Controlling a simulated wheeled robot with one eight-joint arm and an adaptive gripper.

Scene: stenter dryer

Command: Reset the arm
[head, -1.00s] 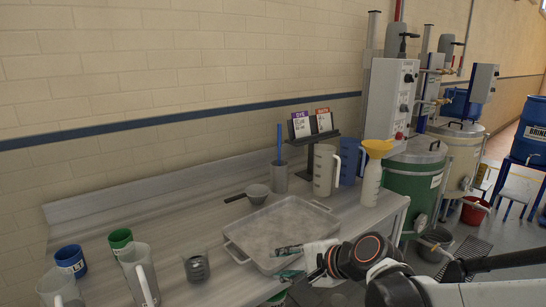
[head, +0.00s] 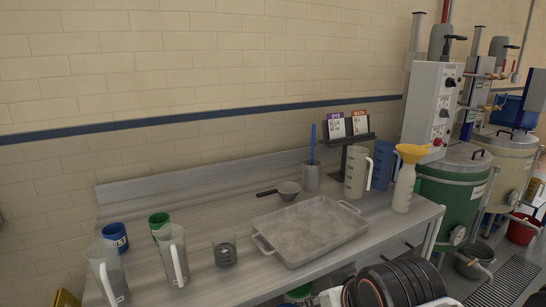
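A green drum (head: 448,185) stands right of the bench.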

